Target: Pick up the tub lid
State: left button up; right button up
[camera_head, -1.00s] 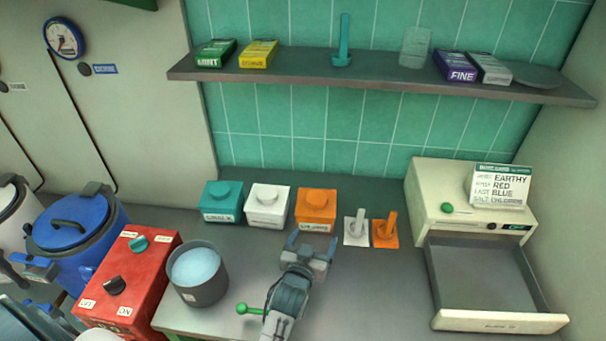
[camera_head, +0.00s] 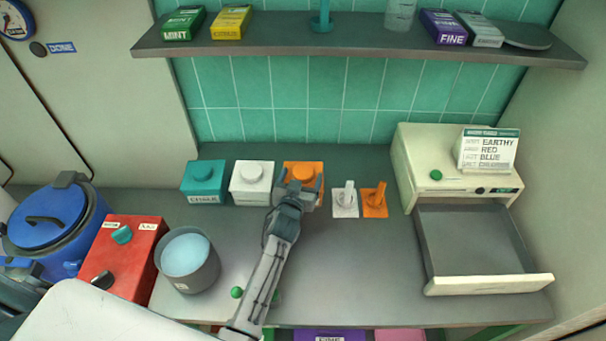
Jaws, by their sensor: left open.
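Three lidded tubs stand in a row at the back of the counter: a teal tub (camera_head: 204,188), a white tub (camera_head: 252,184) and an orange tub (camera_head: 290,168). Each has a flat lid with a round knob in its own colour. My left gripper (camera_head: 300,183) is open at the orange tub, with a finger on each side of its lid knob (camera_head: 302,172). The gripper hides the tub's front and part of the lid. I cannot tell whether the fingers touch the knob. My right gripper is not in view.
White (camera_head: 345,201) and orange (camera_head: 374,202) scoop-like pieces stand just right of the orange tub. A cream cabinet (camera_head: 440,170) has its drawer (camera_head: 475,245) pulled out. A grey pot (camera_head: 188,262) and a red switch box (camera_head: 125,258) are at left. A shelf (camera_head: 350,47) hangs above.

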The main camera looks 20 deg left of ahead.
aim_at(303, 172)
pick_arm(q)
jog(key=w, duration=0.3)
jog(key=shift+w+a+f, duration=0.1)
jog(key=shift+a+f, duration=0.05)
jog(key=shift+f, duration=0.1)
jog(key=c, duration=1.1)
jog(key=shift+r, duration=0.1)
